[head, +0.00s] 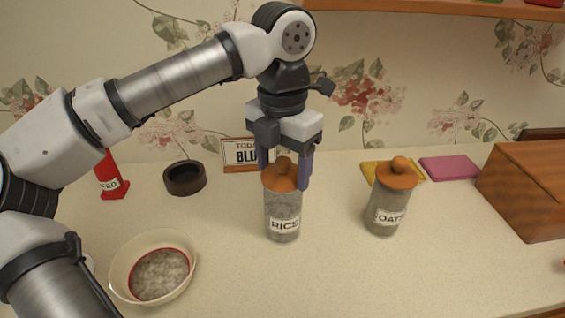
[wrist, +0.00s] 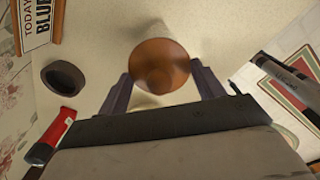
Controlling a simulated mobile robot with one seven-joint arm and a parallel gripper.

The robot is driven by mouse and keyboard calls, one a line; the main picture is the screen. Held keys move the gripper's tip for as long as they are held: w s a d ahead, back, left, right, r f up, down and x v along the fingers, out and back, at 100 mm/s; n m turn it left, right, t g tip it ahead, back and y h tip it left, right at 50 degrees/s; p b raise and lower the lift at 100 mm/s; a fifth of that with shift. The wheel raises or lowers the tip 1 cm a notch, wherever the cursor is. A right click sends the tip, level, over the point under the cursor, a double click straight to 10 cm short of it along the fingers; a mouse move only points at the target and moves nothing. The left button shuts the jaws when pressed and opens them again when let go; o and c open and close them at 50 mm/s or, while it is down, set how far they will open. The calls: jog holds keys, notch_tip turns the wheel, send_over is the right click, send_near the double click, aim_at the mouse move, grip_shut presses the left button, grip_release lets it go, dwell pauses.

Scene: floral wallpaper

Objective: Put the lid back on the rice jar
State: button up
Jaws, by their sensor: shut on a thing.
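The rice jar (head: 283,222) stands upright on the counter, a clear cylinder with grey contents and a white RICE label. Its brown lid (head: 280,180), with a round knob, is at the jar's mouth; whether it touches the rim all round I cannot tell. My gripper (head: 284,172) points straight down over the jar, its purple-grey fingers on either side of the lid, shut on it. In the wrist view the lid (wrist: 160,66) sits between the fingers and hides most of the jar.
An oats jar (head: 385,208) with a similar lid stands to the right. A cream bowl (head: 118,277) is at front left. A wooden box (head: 525,185) is at far right.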

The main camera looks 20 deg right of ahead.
dwell(0.3)
jog(key=o, duration=1.2)
jog(key=shift+r+p, duration=2.6)
jog(key=shift+r, duration=0.9)
